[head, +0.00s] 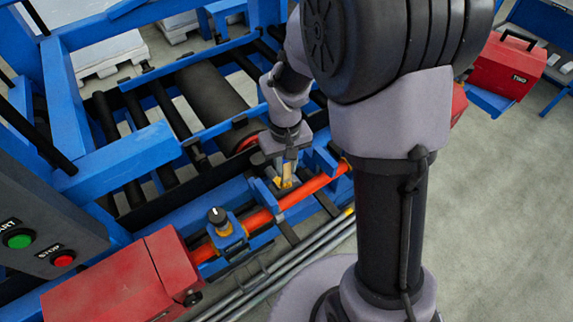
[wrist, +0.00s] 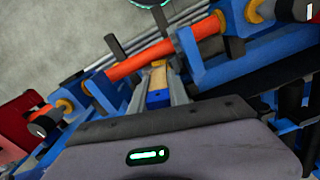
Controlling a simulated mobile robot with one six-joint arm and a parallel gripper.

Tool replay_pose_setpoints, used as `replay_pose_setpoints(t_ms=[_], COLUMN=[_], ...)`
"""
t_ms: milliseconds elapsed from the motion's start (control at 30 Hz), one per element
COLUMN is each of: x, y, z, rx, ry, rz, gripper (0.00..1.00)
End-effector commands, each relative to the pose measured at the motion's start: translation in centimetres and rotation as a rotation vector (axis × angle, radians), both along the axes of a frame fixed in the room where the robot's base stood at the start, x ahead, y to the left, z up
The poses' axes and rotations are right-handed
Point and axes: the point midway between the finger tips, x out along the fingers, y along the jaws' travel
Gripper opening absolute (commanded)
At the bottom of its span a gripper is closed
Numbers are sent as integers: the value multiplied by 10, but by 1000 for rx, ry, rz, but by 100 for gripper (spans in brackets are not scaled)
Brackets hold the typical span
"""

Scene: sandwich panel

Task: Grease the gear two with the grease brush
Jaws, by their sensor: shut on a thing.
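My gripper (head: 287,168) is shut on the grease brush (head: 286,181), just above the orange shaft. In the wrist view the brush (wrist: 158,78) points away between the two fingers (wrist: 157,92), with a tan tip and a blue part nearer the palm. The tip appears close to the orange shaft (wrist: 140,57); whether it touches cannot be told. I cannot clearly make out a toothed gear. A red box (head: 508,66) with a black handle and a label that seems to read TWO stands at the upper right.
The orange shaft (head: 312,187) runs along the blue frame beside grey rails. A black knob (head: 217,216) stands on it. A red housing (head: 120,284) and a panel with START and STOP buttons (head: 62,260) are at lower left. Open floor (head: 490,210) lies right.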

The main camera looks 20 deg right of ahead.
Motion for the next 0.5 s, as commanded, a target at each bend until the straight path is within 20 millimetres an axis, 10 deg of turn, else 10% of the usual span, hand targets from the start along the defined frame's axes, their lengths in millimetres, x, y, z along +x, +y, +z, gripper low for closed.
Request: replay_pose_setpoints(t_ms=[500], x=[8], y=[4], z=[61], rx=[0], ry=[-5], rz=[-2], gripper=[0])
